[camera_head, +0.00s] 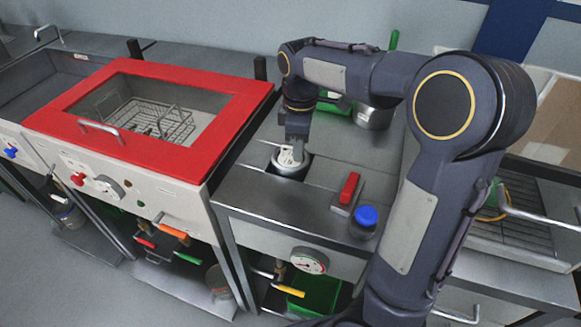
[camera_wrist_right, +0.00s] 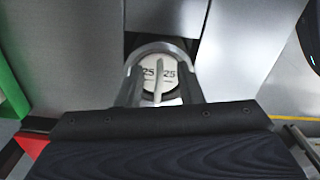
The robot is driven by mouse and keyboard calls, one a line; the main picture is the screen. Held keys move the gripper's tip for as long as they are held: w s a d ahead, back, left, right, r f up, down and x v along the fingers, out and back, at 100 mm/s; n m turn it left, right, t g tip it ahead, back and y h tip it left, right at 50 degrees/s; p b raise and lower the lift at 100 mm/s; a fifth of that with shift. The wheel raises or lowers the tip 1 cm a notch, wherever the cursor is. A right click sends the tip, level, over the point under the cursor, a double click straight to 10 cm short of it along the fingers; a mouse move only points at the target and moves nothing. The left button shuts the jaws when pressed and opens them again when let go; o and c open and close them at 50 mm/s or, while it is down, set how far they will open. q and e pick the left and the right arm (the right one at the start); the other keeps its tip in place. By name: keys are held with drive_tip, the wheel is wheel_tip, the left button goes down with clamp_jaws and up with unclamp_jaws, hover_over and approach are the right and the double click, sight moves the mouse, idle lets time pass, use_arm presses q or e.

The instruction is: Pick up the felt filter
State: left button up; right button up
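The felt filter looks like a white round disc (camera_wrist_right: 148,86) with "25" printed on both sides of a thin upright grey rib. It sits inside a round metal housing (camera_wrist_right: 160,47) in the bench top. In the head view the white disc (camera_head: 287,158) shows under my right gripper (camera_head: 291,152), partly hidden by it. My right gripper points down at the housing. In the right wrist view its two fingers (camera_wrist_right: 160,88) stand apart, one on each side of the rib, with gaps to it. Contact with the disc's edge cannot be told. My left gripper is not in view.
A red block (camera_head: 349,188) and a blue-capped jar (camera_head: 364,220) stand right of the housing. A red-framed basin with a wire basket (camera_head: 150,118) is at left. A metal pot (camera_head: 374,115) stands behind. A gauge (camera_head: 309,261) is on the bench front.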

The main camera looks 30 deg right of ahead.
drive_tip(key=shift+f, duration=0.8)
clamp_jaws()
